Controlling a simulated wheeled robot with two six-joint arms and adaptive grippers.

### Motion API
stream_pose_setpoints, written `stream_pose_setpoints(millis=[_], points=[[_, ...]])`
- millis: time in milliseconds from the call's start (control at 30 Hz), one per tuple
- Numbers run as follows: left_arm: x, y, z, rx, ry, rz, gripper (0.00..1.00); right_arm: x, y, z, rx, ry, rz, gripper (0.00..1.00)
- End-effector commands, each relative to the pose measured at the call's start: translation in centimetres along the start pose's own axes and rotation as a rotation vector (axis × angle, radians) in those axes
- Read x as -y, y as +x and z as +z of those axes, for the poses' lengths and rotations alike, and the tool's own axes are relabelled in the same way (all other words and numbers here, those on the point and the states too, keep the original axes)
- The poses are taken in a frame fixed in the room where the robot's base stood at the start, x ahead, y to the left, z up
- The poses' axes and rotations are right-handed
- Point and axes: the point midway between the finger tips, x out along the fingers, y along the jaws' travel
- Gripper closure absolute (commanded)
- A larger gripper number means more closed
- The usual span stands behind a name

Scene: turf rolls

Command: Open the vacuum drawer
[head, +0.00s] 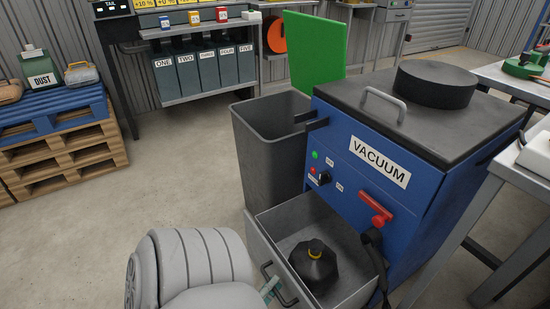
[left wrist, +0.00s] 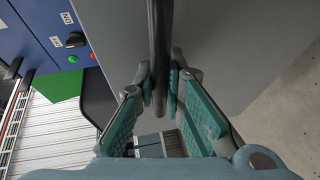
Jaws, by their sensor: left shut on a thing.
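The blue vacuum (head: 385,160) with a grey lid stands right of centre in the head view. Its grey drawer (head: 262,238) is pulled out at the lower front, and a black faceted object (head: 314,266) with a yellow ring on top lies inside. My left gripper (head: 270,290) is at the black drawer handle (head: 281,292), partly hidden by my arm. In the left wrist view the teal fingers (left wrist: 162,92) are shut around the dark handle bar (left wrist: 159,35), close to the grey drawer front (left wrist: 235,45). My right gripper is not in view.
A dark grey bin (head: 268,150) stands left of the vacuum, with a green panel (head: 317,48) behind. A red lever (head: 376,208) sits on the vacuum's front. A metal table (head: 535,160) stands close on the right. Stacked pallets (head: 60,150) stand left; the floor between is clear.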

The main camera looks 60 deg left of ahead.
Motion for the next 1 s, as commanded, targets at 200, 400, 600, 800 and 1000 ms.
stream_pose_setpoints(millis=[200,400,600,800,1000], points=[[-0.1,0.2,0.1,0.004,0.002,0.003,1.00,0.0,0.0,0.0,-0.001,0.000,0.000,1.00],[-0.2,0.4,0.4,0.011,0.004,0.004,1.00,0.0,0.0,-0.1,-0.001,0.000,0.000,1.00],[-0.2,0.5,0.5,0.013,0.004,0.004,0.69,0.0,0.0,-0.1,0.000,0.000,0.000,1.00],[-0.2,0.4,0.5,0.013,0.004,0.003,0.69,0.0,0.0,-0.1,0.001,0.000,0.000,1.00],[-0.1,-0.6,0.4,0.012,0.003,0.002,0.69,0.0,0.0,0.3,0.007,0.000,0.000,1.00]])
